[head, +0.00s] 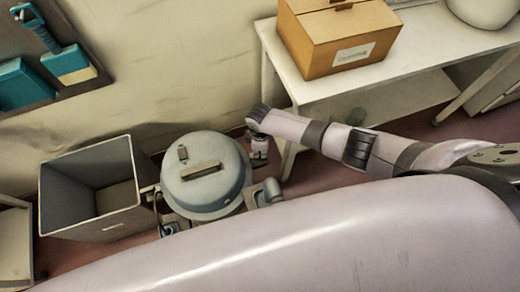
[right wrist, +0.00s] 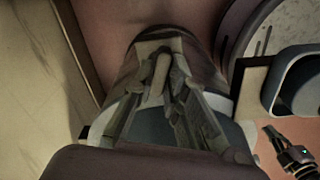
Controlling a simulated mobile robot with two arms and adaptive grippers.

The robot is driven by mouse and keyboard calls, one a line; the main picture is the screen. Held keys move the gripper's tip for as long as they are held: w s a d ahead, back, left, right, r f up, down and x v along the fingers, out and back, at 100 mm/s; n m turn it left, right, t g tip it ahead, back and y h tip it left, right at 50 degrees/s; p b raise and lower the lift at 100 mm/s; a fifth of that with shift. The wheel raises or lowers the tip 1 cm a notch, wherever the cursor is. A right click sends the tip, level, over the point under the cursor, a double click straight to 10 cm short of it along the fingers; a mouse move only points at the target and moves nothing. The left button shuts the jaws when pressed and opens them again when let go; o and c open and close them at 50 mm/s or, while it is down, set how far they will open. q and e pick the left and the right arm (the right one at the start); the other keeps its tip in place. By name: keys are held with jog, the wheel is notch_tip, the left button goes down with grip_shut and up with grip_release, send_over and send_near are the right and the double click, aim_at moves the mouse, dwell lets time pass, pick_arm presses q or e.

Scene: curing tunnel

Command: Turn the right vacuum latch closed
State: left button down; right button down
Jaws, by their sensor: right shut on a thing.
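The vacuum (head: 206,172) is a grey round drum with a domed lid and a handle on top, standing on the floor. My right gripper (head: 259,150) reaches down at the right side of its lid. In the right wrist view my right gripper (right wrist: 160,85) is shut, its fingers around a small pale piece, the right latch (right wrist: 160,72). Most of the latch is hidden by the fingers, so its exact angle is unclear. What looks like my left gripper (right wrist: 268,132) shows small at the lower right of the wrist view; its opening cannot be made out.
An open grey bin (head: 108,228) stands left of the vacuum. A white table (head: 410,58) with a cardboard box (head: 338,38) is at the right, one leg close to my right gripper. The wall is behind, with a tool board (head: 22,106) at the upper left.

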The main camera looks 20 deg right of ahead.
jog(key=shift+n, duration=1.9)
jog(key=c, duration=1.6)
grip_release()
jog(key=shift+r, duration=0.2)
notch_tip(320, 180, up, 12)
jog(key=shift+f, duration=0.15)
jog(key=shift+s+a+f, duration=0.1)
